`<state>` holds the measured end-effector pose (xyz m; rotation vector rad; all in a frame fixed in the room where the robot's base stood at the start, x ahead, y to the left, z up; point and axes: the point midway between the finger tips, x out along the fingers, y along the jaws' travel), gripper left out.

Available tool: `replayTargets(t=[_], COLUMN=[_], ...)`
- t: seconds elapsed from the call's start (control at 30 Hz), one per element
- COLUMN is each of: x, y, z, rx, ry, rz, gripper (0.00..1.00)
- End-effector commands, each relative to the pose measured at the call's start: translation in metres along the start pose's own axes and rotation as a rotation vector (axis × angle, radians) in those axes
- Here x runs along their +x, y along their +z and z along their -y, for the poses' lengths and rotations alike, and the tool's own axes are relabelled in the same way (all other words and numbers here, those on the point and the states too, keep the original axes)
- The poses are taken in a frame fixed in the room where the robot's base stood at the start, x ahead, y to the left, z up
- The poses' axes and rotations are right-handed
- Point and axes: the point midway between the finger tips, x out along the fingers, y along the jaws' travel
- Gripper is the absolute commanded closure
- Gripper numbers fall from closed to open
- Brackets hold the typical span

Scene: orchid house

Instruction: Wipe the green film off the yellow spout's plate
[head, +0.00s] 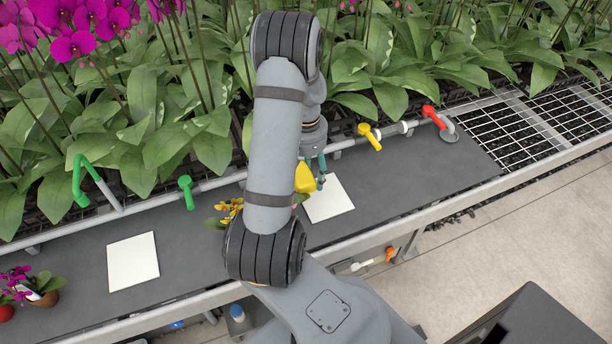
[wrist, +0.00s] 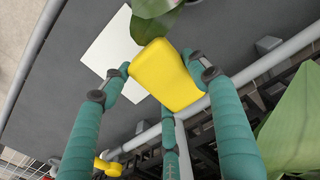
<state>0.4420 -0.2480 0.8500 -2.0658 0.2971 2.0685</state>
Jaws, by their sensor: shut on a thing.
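My gripper (head: 316,180) is over the middle of the bench, beside and above the right white plate (head: 327,200). Its green fingers are shut on a tapered yellow thing (wrist: 166,76), partly seen in the head view (head: 305,178). I cannot tell exactly what it is. The same plate shows behind it in the wrist view (wrist: 108,52), partly covered by a green leaf. The yellow spout (head: 370,136) is on the rear pipe, up and right of that plate. A yellow fitting (wrist: 107,167) shows in the wrist view. I see no green film on the visible plate surface.
Another white plate (head: 133,262) lies on the left of the dark bench (head: 420,175). Green (head: 186,190) and red (head: 433,117) fittings stand along the pipe. Yellow flowers (head: 230,210) are beside my arm. Potted purple orchids (head: 42,298) stand far left. The bench's right part is clear.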

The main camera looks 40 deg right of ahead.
Motion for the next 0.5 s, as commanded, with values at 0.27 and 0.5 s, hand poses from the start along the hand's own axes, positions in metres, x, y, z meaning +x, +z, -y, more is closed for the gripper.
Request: replayTargets(t=[0.27, 0.5], x=[-0.029, -0.034], y=[0.000, 0.000], z=[0.000, 0.000], rx=[-0.002, -0.002], ry=[0.001, 0.001], rz=[-0.001, -0.001], gripper=[0.73, 0.73])
